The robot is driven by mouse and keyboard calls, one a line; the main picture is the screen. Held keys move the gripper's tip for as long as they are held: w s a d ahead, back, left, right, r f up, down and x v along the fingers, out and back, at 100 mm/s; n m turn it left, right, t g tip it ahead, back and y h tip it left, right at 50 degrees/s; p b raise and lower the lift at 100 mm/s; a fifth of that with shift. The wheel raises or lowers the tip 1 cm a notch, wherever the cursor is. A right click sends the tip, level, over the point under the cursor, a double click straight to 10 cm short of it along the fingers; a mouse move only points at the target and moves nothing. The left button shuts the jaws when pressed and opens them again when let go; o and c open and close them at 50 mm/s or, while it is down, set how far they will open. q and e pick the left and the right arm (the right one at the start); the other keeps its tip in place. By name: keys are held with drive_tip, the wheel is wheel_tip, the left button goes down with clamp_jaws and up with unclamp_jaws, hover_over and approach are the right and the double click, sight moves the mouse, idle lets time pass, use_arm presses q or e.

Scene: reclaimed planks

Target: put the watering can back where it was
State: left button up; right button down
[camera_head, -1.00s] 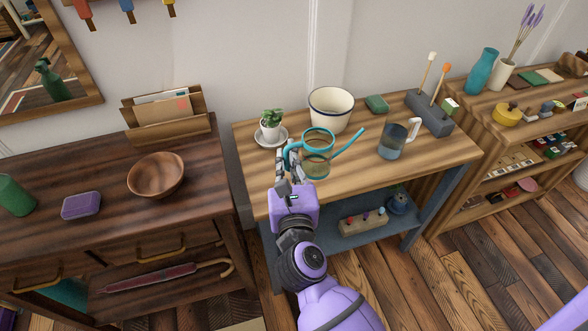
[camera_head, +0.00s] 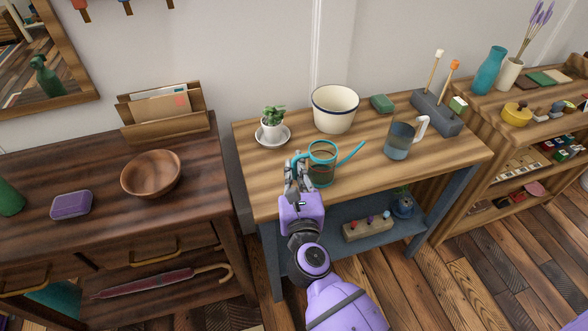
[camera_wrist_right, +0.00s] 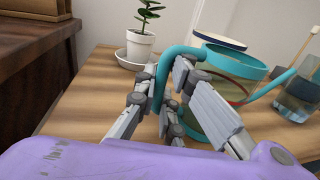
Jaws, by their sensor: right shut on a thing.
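The watering can (camera_head: 322,172) has a see-through body, a teal rim, a teal spout pointing right and a teal handle. It is upright at the front of the light wooden bench (camera_head: 262,201); I cannot tell whether its base touches the top. My right gripper (camera_head: 296,172) is shut on its handle, at the can's left side. In the right wrist view the teal handle (camera_wrist_right: 171,62) passes between the fingers, with the can's rim (camera_wrist_right: 232,62) just beyond. My left gripper is not in view.
Behind the can stand a potted plant on a saucer (camera_head: 287,137) and a white pot (camera_head: 335,112). A clear jug (camera_head: 399,142) and a grey block with sticks (camera_head: 436,114) stand right. A dark cabinet with a wooden bowl (camera_head: 151,175) is left. The bench's front right is clear.

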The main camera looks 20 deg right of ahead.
drive_tip(key=shift+f, duration=0.15)
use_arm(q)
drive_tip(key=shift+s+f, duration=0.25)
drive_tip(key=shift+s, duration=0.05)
use_arm(e)
drive_tip(key=c, duration=1.9)
unclamp_jaws()
drive_tip(key=shift+o, duration=0.2)
drive_tip(key=shift+r, duration=0.3)
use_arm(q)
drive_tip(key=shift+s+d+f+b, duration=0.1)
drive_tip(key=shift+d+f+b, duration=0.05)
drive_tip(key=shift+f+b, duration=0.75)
use_arm(e)
drive_tip(key=s+a, duration=0.2)
drive_tip(key=s, duration=1)
drive_tip(key=shift+f, duration=0.15)
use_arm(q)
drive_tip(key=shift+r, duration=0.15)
